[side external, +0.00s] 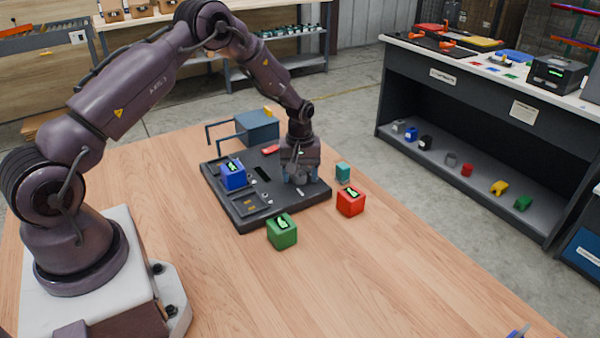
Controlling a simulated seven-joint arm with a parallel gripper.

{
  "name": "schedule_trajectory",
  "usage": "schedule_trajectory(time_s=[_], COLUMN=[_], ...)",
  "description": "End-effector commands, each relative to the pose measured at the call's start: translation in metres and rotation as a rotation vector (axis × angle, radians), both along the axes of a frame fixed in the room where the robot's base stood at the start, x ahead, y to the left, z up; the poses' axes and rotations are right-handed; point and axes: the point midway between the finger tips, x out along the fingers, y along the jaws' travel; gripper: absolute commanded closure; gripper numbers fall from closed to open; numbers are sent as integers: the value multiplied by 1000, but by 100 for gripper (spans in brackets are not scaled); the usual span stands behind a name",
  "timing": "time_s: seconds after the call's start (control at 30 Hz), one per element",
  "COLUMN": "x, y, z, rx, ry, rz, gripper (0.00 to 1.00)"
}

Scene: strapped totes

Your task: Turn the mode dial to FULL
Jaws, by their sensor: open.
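A dark panel (285,209) lies flat on the wooden table. My gripper (298,180) points down over its right part, with its fingers open and low, close to the panel surface. A grey rounded part shows between or just behind the fingers; I cannot tell whether it is the mode dial or part of my gripper. The dial's setting and any FULL mark cannot be read. I cannot tell whether the fingers touch anything.
A blue cube (233,177) sits on the panel's left part. A green cube (282,233), a red cube (350,202) and a small teal block (343,171) stand nearby. A blue-grey box (257,127) is behind the panel. The table's front is mostly clear.

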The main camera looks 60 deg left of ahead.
Motion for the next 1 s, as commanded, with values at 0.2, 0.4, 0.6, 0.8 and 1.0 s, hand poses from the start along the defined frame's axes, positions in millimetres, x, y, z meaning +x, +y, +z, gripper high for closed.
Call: schedule_trajectory(time_s=[0.2,0.4,0.6,0.8,1.0], x=[0,0,0,0,0], y=[0,0,0,0,0], z=[0,0,1,1,1], rx=[0,0,-1,-1,-1], ry=[0,0,1,0,0], rz=[0,-4,-47,-160,-336], gripper=[80,88,88,88,88])
